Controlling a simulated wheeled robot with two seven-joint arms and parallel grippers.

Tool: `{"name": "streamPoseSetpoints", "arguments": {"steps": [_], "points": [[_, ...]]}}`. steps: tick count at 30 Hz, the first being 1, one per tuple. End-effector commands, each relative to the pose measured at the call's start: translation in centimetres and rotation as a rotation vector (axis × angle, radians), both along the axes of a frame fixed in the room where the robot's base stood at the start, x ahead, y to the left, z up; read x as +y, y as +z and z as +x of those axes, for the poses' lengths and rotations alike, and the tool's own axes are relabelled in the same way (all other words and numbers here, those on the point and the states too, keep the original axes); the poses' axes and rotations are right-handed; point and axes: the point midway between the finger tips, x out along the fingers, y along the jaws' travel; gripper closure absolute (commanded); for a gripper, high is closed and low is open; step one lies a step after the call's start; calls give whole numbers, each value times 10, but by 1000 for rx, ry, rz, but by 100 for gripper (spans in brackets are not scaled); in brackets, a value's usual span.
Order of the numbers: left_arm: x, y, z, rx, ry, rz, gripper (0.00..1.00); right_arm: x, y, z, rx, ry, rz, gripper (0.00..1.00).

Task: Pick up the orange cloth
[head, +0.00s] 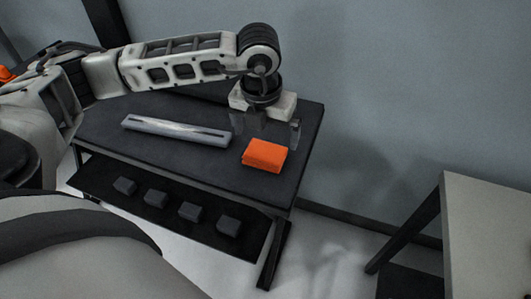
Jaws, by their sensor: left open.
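The orange cloth (264,156) is a small folded block near the right front part of the dark table (210,167). My left arm reaches in from the left over the table. My left gripper (268,128) points down just behind the cloth, its fingers spread apart and empty. The fingers look apart from the cloth; their exact height above the table is hard to tell. My right gripper is not in view.
A grey-white bar-shaped object (176,130) lies on the table left of the cloth. Several dark blocks (189,211) sit on the lower shelf. A pale table (485,205) stands at the right. A grey wall rises behind the dark table.

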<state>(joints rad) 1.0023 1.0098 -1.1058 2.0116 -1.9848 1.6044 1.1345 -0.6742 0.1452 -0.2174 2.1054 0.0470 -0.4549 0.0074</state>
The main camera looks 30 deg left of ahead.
Motion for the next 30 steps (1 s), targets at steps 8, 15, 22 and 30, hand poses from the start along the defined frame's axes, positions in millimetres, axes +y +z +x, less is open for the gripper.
{"name": "streamPoseSetpoints", "arguments": {"steps": [8, 15, 22, 30], "points": [[3, -23, 1, 4, -2, 0, 0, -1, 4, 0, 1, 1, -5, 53], [5, -56, 5, 3, -1, -1, 0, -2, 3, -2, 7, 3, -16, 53], [5, -60, 6, 1, -2, -2, 0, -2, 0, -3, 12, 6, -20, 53], [5, -59, 6, 1, -1, -1, 41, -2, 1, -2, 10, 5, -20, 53]]}}
